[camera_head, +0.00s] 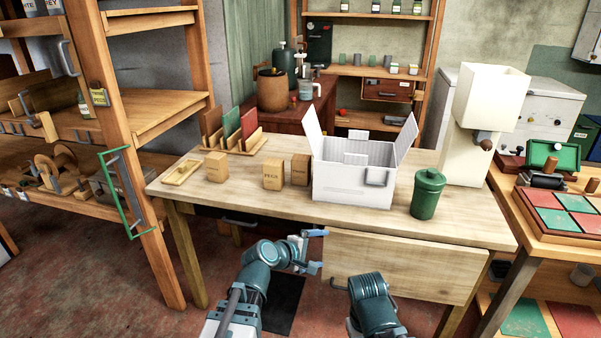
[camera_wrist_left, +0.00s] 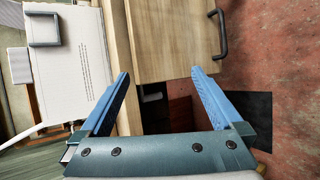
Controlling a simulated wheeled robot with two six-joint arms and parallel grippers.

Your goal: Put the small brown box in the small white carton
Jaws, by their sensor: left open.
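Three small brown boxes stand on the wooden table: one (camera_head: 217,166) at the left, one (camera_head: 273,174) in the middle with print on its front, and one (camera_head: 301,168) just right of it, close to the carton. The white carton (camera_head: 340,184) stands upright with its flaps raised; its floor is hidden. A white surface with a handle (camera_wrist_left: 65,75) in the left wrist view looks like its side. My left gripper (camera_head: 318,250) is open and empty at the table's front, below the boxes and carton; its fingers also show in the wrist view (camera_wrist_left: 160,75). My right gripper is out of view.
A green lidded canister (camera_head: 428,194) stands right of the carton. A wooden tray (camera_head: 182,172) and a rack of panels (camera_head: 235,137) stand at the left. A wooden drawer-like panel (camera_head: 405,265) with a dark handle is at the table's front, beside my left gripper.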

